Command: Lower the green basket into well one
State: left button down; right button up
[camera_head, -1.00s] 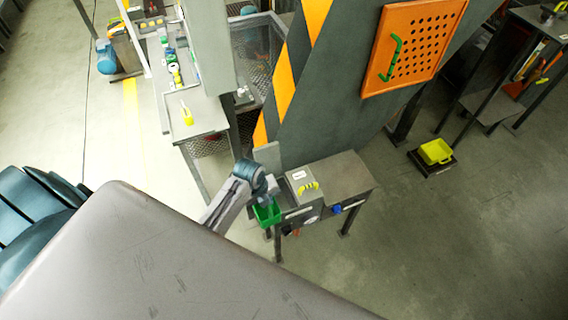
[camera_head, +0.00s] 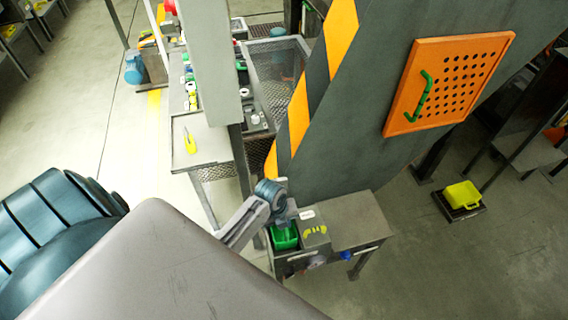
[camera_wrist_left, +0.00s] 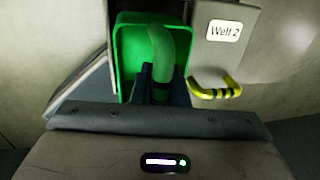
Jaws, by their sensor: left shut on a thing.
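The green basket (camera_head: 285,237) is at the left end of the grey bench, beside the Well 2 lid (camera_head: 313,229). It appears within the outline of the open well there; how deep it sits I cannot tell. In the left wrist view the basket (camera_wrist_left: 126,60) is upright, with a thick green handle (camera_wrist_left: 171,45). My left gripper (camera_wrist_left: 160,84) is shut on that handle; in the head view my left gripper (camera_head: 284,219) is just above the basket. The lid, labelled Well 2 (camera_wrist_left: 225,31), has a yellow-and-black handle (camera_wrist_left: 216,91). My right gripper is not in view.
The grey bench top (camera_head: 350,217) to the right is clear. A large dark column with orange stripes (camera_head: 340,30) stands behind it. A side table (camera_head: 205,145) with a yellow tool is at the back left.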

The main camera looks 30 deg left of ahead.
aim_at(283, 235)
pick_arm(q)
notch_tip(283, 235, down, 4)
jog(key=b, duration=0.4)
jog(key=shift+f, duration=0.15)
jog(key=shift+f+b, duration=0.8)
jog(key=shift+f, duration=1.1)
jog(key=shift+p, duration=0.3)
jog(key=shift+s+f+b, duration=0.1)
jog(key=shift+f+b, duration=0.55)
jog(key=shift+f, duration=0.5)
jog(key=c, duration=0.9)
grip_release()
